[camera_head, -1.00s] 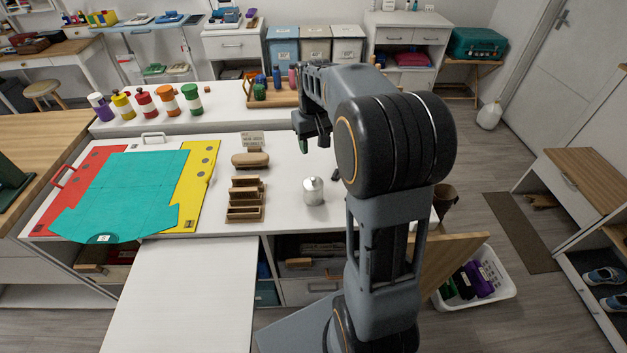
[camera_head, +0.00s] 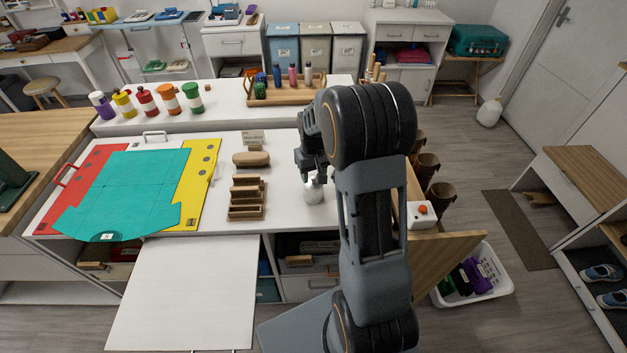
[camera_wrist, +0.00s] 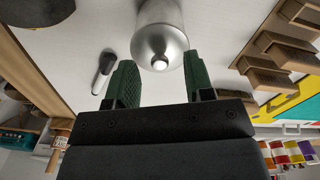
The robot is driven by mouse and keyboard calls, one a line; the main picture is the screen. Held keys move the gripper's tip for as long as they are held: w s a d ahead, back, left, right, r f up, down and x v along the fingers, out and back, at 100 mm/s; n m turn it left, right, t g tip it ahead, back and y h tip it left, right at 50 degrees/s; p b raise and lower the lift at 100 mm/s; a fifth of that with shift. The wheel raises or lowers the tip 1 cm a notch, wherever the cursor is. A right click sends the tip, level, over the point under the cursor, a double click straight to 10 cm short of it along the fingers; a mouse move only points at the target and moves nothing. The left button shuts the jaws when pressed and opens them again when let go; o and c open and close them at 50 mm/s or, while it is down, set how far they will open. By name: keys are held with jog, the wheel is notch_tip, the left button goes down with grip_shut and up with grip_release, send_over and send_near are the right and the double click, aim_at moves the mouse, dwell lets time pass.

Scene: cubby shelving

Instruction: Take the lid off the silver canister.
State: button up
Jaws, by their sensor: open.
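The silver canister (camera_head: 313,194) stands upright on the white worktop, right of the wooden blocks, its top partly hidden by my gripper in the head view. In the wrist view the canister (camera_wrist: 161,14) shows at top centre with its domed lid (camera_wrist: 158,45) on. A small round knob (camera_wrist: 159,64) tops the lid. My gripper (camera_head: 315,174) is close above the canister in the head view. In the wrist view my gripper (camera_wrist: 160,82) is open, green fingers apart and empty, with the knob lined up between them but just beyond the tips. I cannot tell any contact.
Wooden holders (camera_head: 246,198) and a brush (camera_head: 251,159) stand left of the canister. A teal folding board (camera_head: 130,190) covers the left worktop. A box with a red button (camera_head: 422,212) and dark cups (camera_head: 428,165) are at the right. A small dark-and-white item (camera_wrist: 104,68) lies near the canister.

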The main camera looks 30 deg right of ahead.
jog(key=shift+f, duration=0.6)
jog(key=shift+c, duration=0.3)
grip_shut()
